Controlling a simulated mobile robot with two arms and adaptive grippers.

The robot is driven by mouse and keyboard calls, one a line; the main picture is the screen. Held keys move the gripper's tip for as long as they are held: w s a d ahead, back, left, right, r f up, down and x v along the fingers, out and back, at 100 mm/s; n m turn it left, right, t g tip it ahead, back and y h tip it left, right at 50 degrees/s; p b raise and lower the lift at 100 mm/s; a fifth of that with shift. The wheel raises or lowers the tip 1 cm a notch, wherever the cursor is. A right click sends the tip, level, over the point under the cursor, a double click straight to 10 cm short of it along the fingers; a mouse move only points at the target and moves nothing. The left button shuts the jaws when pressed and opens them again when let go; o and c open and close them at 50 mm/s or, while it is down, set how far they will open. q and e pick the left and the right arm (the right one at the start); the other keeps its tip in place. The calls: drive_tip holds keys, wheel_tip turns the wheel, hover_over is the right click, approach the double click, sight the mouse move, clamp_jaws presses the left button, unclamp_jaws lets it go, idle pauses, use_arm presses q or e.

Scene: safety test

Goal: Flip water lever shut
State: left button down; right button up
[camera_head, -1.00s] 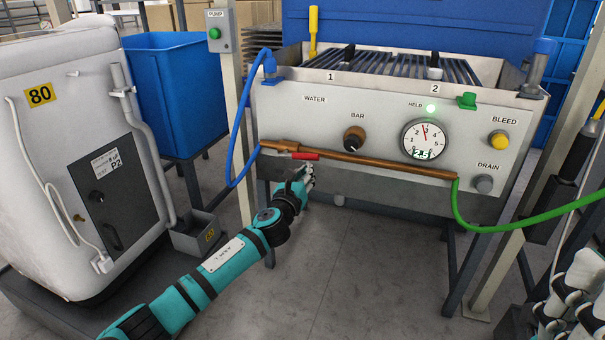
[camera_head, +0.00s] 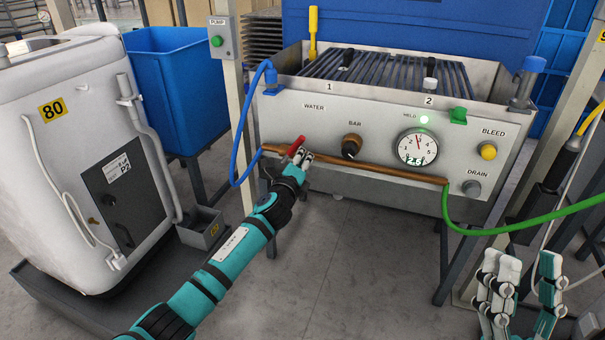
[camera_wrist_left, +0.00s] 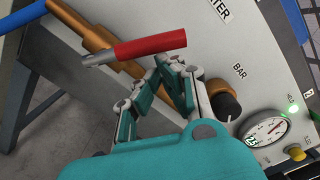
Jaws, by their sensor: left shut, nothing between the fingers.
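The water lever has a red handle (camera_head: 296,147) and sits on the copper pipe (camera_head: 370,168) below the WATER label. The handle slants up and to the right, at an angle to the pipe. In the left wrist view the red handle (camera_wrist_left: 150,47) is on a grey stem by the brass valve body (camera_wrist_left: 85,32). My left gripper (camera_head: 305,155) is shut and empty. Its fingertips are right against or just beside the handle's underside; I cannot tell if they touch. My right gripper (camera_head: 523,258) is open and empty at the lower right, away from the panel.
The panel (camera_head: 385,120) carries a BAR knob (camera_head: 352,146), a gauge (camera_head: 416,147), a yellow BLEED button (camera_head: 488,152) and a grey DRAIN button (camera_head: 471,188). A blue hose (camera_head: 240,140) and a green hose (camera_head: 520,226) join the pipe ends. A white tank (camera_head: 75,165) stands left.

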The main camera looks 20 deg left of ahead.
sight(292, 147)
drive_tip(key=w+f+g+h+p, duration=0.3)
drive_tip(key=w+f+g, duration=0.4)
drive_tip(key=f, duration=0.2)
use_arm(q)
drive_tip(key=a+r+n, duration=0.1)
drive_tip(key=n, duration=0.1)
drive_tip(key=a+r+n+p, duration=0.1)
drive_tip(key=n, duration=0.1)
drive_tip(key=a+r+n+p, duration=0.1)
drive_tip(key=n, duration=0.1)
drive_tip(key=shift+a+f+n, duration=0.1)
drive_tip(key=shift+n, duration=0.3)
use_arm(e)
wheel_tip(292, 147, down, 12)
drive_tip(key=s+d+g+h, duration=0.1)
drive_tip(key=s+g+h, duration=0.1)
drive_tip(key=g, duration=0.6)
drive_tip(key=shift+d+f+m, duration=0.15)
drive_tip(key=shift+d+m, duration=0.15)
drive_tip(key=shift+d, duration=0.1)
drive_tip(key=shift+s, duration=0.1)
